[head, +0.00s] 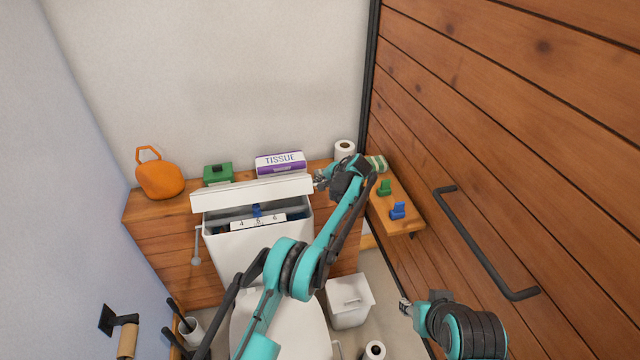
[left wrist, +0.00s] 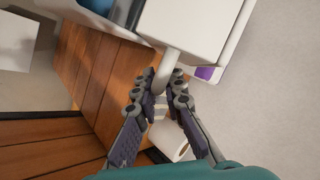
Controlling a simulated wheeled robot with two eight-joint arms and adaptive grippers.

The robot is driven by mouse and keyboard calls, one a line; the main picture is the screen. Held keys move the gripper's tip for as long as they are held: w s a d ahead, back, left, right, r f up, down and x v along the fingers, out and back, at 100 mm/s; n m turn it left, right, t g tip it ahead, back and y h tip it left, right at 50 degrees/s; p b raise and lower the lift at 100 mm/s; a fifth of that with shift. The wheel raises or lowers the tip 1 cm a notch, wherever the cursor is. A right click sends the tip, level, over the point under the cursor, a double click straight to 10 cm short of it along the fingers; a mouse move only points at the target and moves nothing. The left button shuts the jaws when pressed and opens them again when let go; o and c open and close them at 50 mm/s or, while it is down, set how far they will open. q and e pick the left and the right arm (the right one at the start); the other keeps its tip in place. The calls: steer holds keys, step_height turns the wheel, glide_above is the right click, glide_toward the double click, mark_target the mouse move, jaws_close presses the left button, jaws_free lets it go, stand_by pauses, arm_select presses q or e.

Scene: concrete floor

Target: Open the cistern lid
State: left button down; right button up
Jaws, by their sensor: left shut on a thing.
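The white cistern (head: 225,245) stands in front of the wooden ledge, its top open at the front. Inside it show a blue part (head: 256,210) and a white strip with numbers (head: 258,222). The white lid (head: 250,193) is tilted up along the back of the opening. My left gripper (head: 320,182) is at the lid's right end. In the left wrist view this gripper (left wrist: 162,98) is shut on a pale, bent handle (left wrist: 170,72) coming from the lid's end. My right gripper (head: 405,305) is low at the right, away from the cistern; its fingers are too small to read.
An orange bag (head: 160,180), a green box (head: 217,174), a tissue box (head: 280,163) and a paper roll (head: 344,148) stand behind the lid. A side shelf (head: 405,215) holds green and blue items. A white bin (head: 349,300) stands right of the toilet. The wooden door has a black handle (head: 485,245).

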arm_select(q)
steer(key=c, duration=1.9)
jaws_free()
steer(key=v, duration=1.2)
